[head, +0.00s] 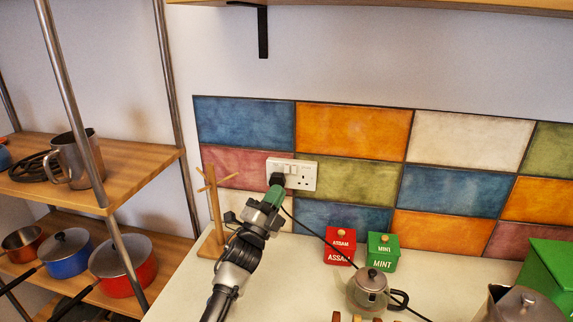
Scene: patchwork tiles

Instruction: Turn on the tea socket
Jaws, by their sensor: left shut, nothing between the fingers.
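A white double wall socket (301,175) is set on the patchwork tiles above the counter. A black plug (277,180) sits in its left side, with a dark cable running down to the right. The socket's small switches are too small to read as on or off. My left gripper (274,193) is shut and empty, with its green fingers just below the plug and the socket's left part. I cannot tell whether the fingertips touch the plug. My right gripper is not in view.
A wooden mug tree (214,205) stands close left of my left arm. A shelf (120,175) with pans is at left. Counter (300,275) is clear beside my arm.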

